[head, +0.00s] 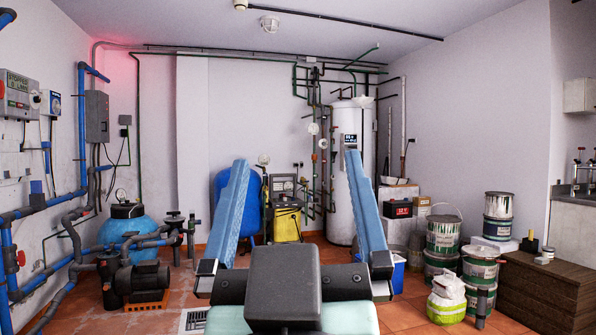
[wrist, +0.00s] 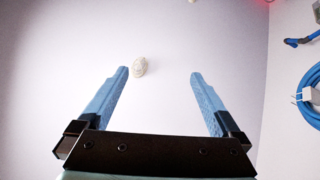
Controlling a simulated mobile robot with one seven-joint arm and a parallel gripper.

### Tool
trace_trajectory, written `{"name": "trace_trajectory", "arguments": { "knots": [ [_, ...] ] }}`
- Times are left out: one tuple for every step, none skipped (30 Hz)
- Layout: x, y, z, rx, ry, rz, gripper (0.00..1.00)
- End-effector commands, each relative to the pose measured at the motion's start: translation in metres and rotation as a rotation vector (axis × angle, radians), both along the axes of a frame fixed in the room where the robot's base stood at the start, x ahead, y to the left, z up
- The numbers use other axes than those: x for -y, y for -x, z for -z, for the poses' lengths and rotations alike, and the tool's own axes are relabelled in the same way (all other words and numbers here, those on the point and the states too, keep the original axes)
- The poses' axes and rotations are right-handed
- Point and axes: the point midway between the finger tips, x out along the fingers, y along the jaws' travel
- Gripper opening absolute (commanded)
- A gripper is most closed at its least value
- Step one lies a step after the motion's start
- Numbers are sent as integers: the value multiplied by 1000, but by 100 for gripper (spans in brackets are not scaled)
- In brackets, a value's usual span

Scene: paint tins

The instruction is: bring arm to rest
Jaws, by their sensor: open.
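My gripper (head: 293,200) stands in the lower middle of the head view, with its two blue fingers wide apart. It is open and nothing is between the fingers. In the wrist view the gripper (wrist: 158,85) is open and empty too, with the pale ceiling and a round white ceiling lamp (wrist: 140,67) behind it. Several paint tins stand at the right in the head view, among them a tin with a wire handle (head: 443,236) and a tin on top of a stack (head: 498,206). They are apart from my gripper.
A dark wooden chest (head: 545,290) stands at the lower right. A white bag (head: 447,299) sits on the floor near the tins. A blue tank (head: 127,232) and a pump (head: 142,283) with pipes stand at the left. A tall white boiler (head: 343,190) stands behind my gripper.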

Motion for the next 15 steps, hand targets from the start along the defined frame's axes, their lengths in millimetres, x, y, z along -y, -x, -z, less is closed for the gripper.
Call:
{"name": "trace_trajectory", "arguments": {
  "knots": [
    [2, 18, -11, 60, -29, -24, 100],
    [2, 25, -16, 86, -41, -39, 100],
    [1, 34, -21, 116, -56, -54, 100],
    [2, 39, -24, 131, -64, -64, 100],
    [2, 42, -26, 143, -70, -70, 100],
    [2, 45, -28, 153, -75, -77, 100],
    [2, 46, -29, 157, -78, -79, 100],
    [2, 47, -29, 159, -78, -80, 100],
    [2, 47, -29, 159, -79, -81, 100],
    [2, 47, -29, 158, -79, -81, 100],
    [2, 46, -29, 158, -78, -80, 100],
    [2, 46, -29, 157, -78, -80, 100],
    [2, 46, -29, 157, -78, -80, 100],
    [2, 46, -28, 157, -78, -79, 100],
    [2, 46, -29, 156, -78, -79, 100]
  ]
}}
